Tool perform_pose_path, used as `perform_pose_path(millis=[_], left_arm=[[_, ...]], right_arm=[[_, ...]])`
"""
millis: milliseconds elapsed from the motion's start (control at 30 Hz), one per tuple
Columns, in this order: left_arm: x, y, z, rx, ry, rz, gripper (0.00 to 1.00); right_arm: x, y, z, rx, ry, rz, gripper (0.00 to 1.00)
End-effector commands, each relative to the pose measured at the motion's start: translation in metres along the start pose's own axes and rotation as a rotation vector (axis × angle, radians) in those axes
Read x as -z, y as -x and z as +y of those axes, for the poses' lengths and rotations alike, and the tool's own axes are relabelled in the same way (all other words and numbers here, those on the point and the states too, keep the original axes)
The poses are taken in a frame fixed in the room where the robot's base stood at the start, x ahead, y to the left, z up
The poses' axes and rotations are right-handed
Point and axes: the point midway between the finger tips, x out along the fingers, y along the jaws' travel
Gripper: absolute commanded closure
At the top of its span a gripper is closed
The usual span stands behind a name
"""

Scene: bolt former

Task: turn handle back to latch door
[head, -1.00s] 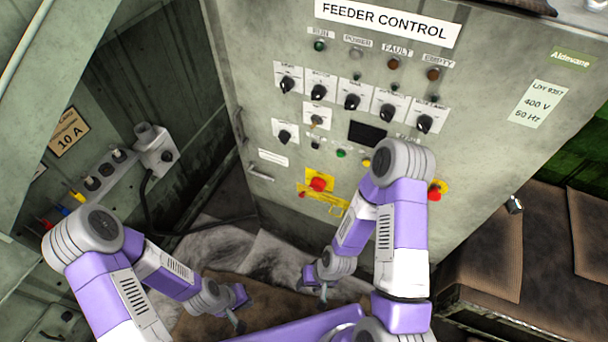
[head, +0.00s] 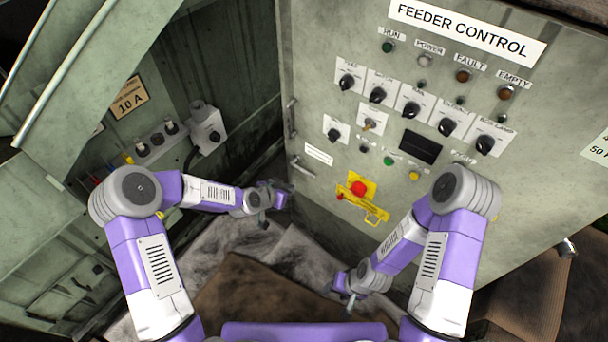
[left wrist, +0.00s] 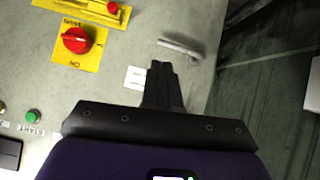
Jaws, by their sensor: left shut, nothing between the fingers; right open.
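The grey control door (head: 365,60) bears the FEEDER CONTROL label. Its small metal lever handle (head: 301,166) sits low near the left edge and is tilted in the head view. In the left wrist view the handle (left wrist: 180,46) lies slightly slanted, just beyond my left fingertips. My left gripper (head: 281,197) is shut and empty, below and left of the handle; the wrist view shows its fingers (left wrist: 160,68) together, apparently apart from the handle. My right gripper (head: 346,292) is open and low, away from the door. I cannot tell whether the door is fully closed.
A red knob on a yellow plate (head: 359,188) and a yellow hasp (head: 368,208) are right of the handle. A second metal grip (head: 292,118) is above it. Brown matting (head: 250,290) covers the floor.

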Motion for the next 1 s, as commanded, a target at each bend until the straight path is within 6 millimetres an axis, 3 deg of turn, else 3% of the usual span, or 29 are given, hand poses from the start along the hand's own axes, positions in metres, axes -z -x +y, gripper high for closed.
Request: perform_pose_path(millis=[67, 167, 567, 1000], left_arm=[[0.030, -0.001, -0.012, 0.022, -0.082, 0.064, 1.00], [0.046, 0.000, -0.017, 0.034, -0.130, 0.096, 1.00], [0.046, -0.006, -0.016, 0.032, -0.134, 0.096, 1.00], [0.052, -0.086, -0.018, 0.032, -0.131, 0.096, 1.00]], right_arm=[[0.000, -0.002, 0.001, 0.000, 0.000, 0.000, 0.48], [0.000, -0.002, 0.001, 0.000, 0.000, 0.000, 0.48], [0.000, -0.003, 0.001, 0.000, 0.000, 0.000, 0.48], [0.001, -0.022, 0.008, 0.000, 0.000, 0.000, 0.48]])
